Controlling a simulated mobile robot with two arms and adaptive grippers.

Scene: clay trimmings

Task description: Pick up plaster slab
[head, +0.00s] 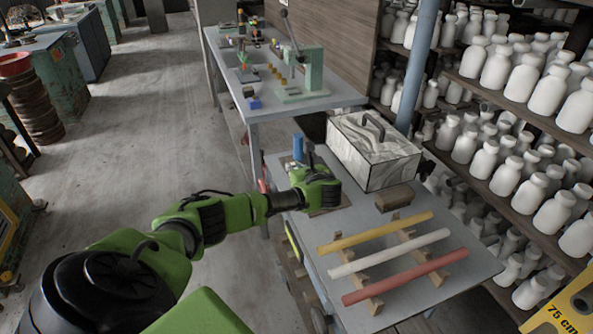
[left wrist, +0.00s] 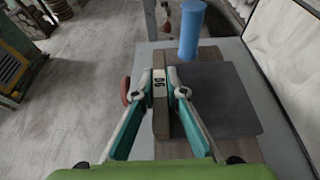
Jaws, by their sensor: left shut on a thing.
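My left gripper (left wrist: 160,92) is shut on a narrow grey-brown slab-like piece (left wrist: 161,121) with a white tag, seen edge-on between the fingers. I cannot tell for sure that it is the plaster slab. A dark grey square (left wrist: 220,98) lies flat just right of the fingers on a brown board (left wrist: 232,146). In the head view my left gripper (head: 316,205) is low over the table's far left part, and its hand hides most of the held piece. My right gripper is not in view.
A blue cylinder (left wrist: 191,30) stands close ahead of the fingers. A marbled box (head: 375,150) with a black handle stands to the right. A brown block (head: 395,197) and yellow, white and red bars (head: 405,276) on wooden supports lie nearer on the grey table (head: 455,238).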

